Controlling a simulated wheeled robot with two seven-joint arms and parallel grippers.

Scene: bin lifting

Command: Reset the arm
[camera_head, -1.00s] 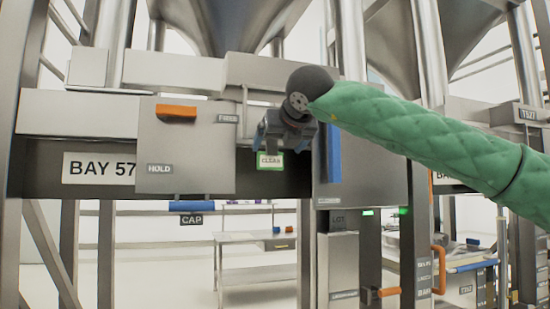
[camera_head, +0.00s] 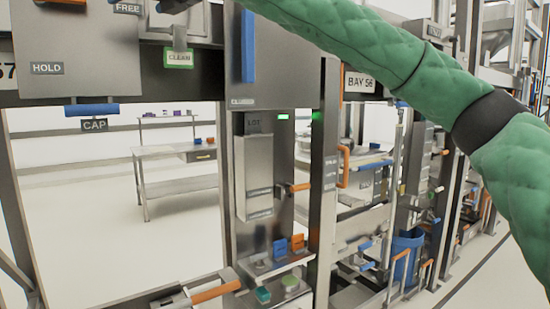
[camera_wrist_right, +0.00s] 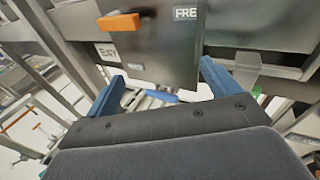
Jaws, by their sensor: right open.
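My right arm (camera_head: 365,40) in its green quilted sleeve crosses the top of the head view from the right edge to the upper left. Its gripper is cut off by the top edge there. In the right wrist view my right gripper (camera_wrist_right: 160,84) is open, with its two blue fingers wide apart and nothing between them. It faces a grey panel (camera_wrist_right: 155,55) with an orange handle (camera_wrist_right: 118,23). I cannot tell the exact gap to the panel. My left arm and gripper are not in view.
The HOLD panel (camera_head: 45,75) and a blue CAP handle (camera_head: 92,110) are at the left. A steel post carries a LOT box (camera_head: 255,165). Orange handles (camera_head: 215,292) stick out low down. A steel table (camera_head: 175,170) stands behind, with clear floor around it.

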